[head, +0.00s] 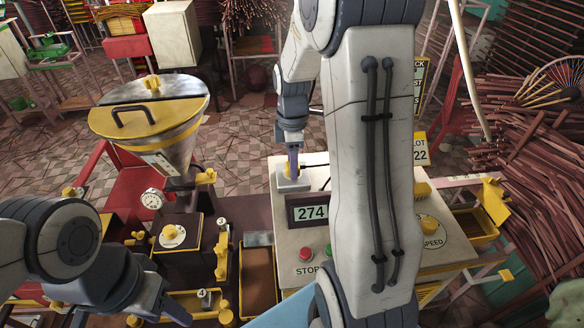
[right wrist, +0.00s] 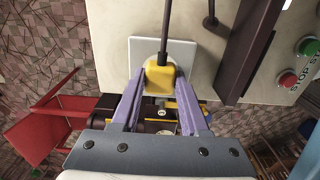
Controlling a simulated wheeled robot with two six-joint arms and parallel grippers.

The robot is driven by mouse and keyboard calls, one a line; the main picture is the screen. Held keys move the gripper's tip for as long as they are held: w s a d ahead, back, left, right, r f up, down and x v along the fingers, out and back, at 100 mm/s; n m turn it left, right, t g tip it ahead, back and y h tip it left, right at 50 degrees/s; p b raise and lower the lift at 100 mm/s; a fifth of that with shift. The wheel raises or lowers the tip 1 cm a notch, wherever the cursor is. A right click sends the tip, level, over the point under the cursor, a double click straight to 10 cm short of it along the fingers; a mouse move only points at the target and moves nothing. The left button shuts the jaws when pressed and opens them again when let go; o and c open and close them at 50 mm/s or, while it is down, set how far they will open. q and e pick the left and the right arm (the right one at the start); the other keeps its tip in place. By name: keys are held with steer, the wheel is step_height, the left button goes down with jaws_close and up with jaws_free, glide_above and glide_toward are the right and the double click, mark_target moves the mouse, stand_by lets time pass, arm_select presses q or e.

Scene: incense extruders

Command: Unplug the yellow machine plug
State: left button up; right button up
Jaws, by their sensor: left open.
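The yellow plug (right wrist: 160,77) sits at a white square socket plate (right wrist: 150,50) on the machine's beige top, with a dark cable rising from it. My right gripper (right wrist: 161,80) has its purple fingers on both sides of the plug, and the plug fills the gap between the fingertips. In the head view my right gripper (head: 293,158) points down at the plug (head: 287,170) over the socket plate (head: 294,184). My left gripper (head: 170,312) is open and empty at the lower left, well away from the plug.
The machine's panel (head: 312,232) carries a display (head: 311,212) reading 274, a green and a red button and a yellow speed knob (head: 429,224). A yellow-lidded hopper (head: 150,115) stands at the left. Incense sticks (head: 530,150) pile up at the right. My right arm hides part of the panel.

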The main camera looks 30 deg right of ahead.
jaws_close()
steer(key=shift+r, duration=0.1)
steer(key=shift+r+p, duration=2.8)
steer(key=shift+r, duration=0.15)
